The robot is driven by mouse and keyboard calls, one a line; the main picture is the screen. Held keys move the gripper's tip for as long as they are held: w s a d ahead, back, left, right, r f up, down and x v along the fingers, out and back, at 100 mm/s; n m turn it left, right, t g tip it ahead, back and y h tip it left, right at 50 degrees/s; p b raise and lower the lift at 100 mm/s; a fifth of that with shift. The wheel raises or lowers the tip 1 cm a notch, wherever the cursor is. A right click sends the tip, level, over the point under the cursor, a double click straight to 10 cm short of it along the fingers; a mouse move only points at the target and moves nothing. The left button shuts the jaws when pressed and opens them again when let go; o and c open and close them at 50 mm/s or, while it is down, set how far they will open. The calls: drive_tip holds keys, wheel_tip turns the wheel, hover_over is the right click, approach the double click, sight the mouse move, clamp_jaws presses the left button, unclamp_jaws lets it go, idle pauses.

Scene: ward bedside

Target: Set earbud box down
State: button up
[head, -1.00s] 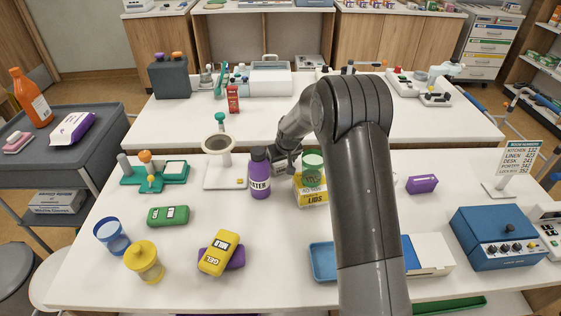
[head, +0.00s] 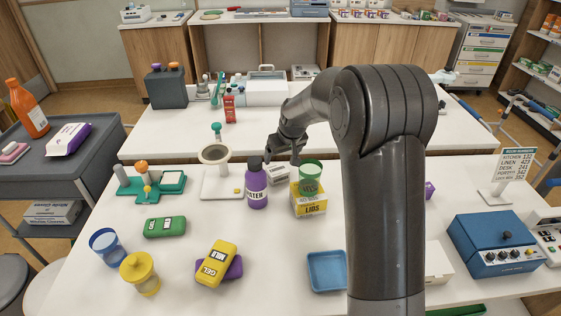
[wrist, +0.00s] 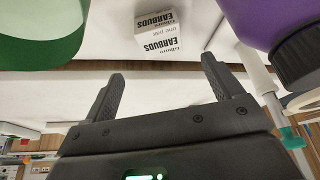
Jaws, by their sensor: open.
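The earbud box (head: 278,175), small and white with dark print, sits on the white table between the purple water bottle (head: 257,188) and the yellow lids box (head: 309,204). It also shows in the wrist view (wrist: 157,34), where its "EARBUDS" lettering is readable. My gripper (head: 282,156) is just above and behind the box. Its two fingers (wrist: 161,68) are spread, with a clear gap between them and the box beyond their tips.
A green cup (head: 310,178) stands on the lids box, close to my gripper's right. A white stand with a round top (head: 215,154) is left of the bottle. A blue tray (head: 326,284) lies nearer the front. The table's centre front is mostly clear.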

drive_tip(key=s+d+r+m+h, duration=0.1)
drive_tip(key=s+d+r, duration=0.2)
drive_tip(key=s+r, duration=0.6)
drive_tip(key=s+d+r+m, duration=0.1)
drive_tip(key=s+d+r, duration=0.2)
drive_tip(key=s+r, duration=0.5)
drive_tip(key=s+d+f+m+t, duration=0.1)
drive_tip(key=s+d, duration=0.3)
drive_tip(key=s, duration=1.9)
drive_tip(key=shift+d+f+m+h, duration=0.2)
drive_tip(key=shift+m+h, duration=0.2)
drive_tip(key=shift+m, duration=0.4)
drive_tip(key=shift+s, duration=0.1)
